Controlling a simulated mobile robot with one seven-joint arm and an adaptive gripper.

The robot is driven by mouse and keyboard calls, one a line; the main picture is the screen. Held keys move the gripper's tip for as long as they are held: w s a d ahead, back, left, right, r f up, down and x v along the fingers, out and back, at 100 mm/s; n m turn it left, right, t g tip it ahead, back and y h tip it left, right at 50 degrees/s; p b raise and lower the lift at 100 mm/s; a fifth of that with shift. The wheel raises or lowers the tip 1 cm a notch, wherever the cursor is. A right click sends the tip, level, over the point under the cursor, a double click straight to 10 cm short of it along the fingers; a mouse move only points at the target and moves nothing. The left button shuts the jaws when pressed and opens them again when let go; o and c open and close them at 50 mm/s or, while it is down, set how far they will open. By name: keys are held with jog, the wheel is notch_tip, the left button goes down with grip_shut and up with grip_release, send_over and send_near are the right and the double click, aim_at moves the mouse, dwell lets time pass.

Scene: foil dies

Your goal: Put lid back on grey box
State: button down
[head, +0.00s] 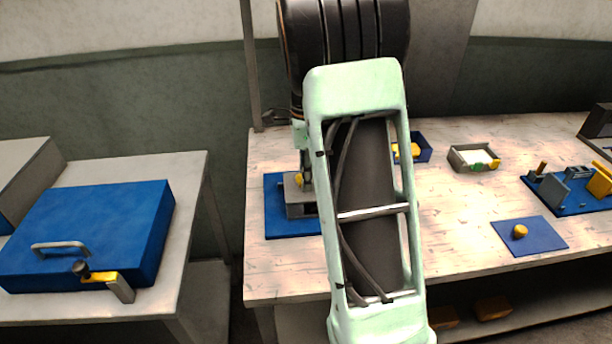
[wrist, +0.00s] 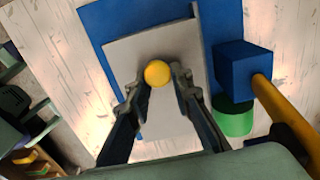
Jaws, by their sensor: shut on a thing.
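A flat grey lid (wrist: 187,45) with a round yellow knob (wrist: 157,73) fills the middle of the wrist view. My gripper (wrist: 158,84) is shut on the knob, with one fingertip on each side. In the head view my gripper (head: 304,180) is partly hidden behind my arm, and the knob (head: 298,181) shows beside it. The grey box (head: 300,211) stands below on a blue mat (head: 284,229) at the left of the workbench. The lid is over the box; I cannot tell whether it rests on it. My arm hides their right side.
Beside the lid are a blue block (wrist: 243,65), a green disc (wrist: 233,121) and a yellow bar (wrist: 282,108). The bench also holds a grey tray (head: 456,162) and a blue mat (head: 545,235) with a yellow piece. A blue case (head: 100,215) lies on the left table.

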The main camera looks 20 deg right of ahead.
jog(key=c, duration=1.7)
grip_release()
jog(key=shift+o, duration=0.8)
jog(key=o, duration=0.4)
jog(key=shift+r, duration=0.15)
jog(key=shift+r+p, duration=2.95)
jog(key=shift+r, duration=0.4)
grip_shut()
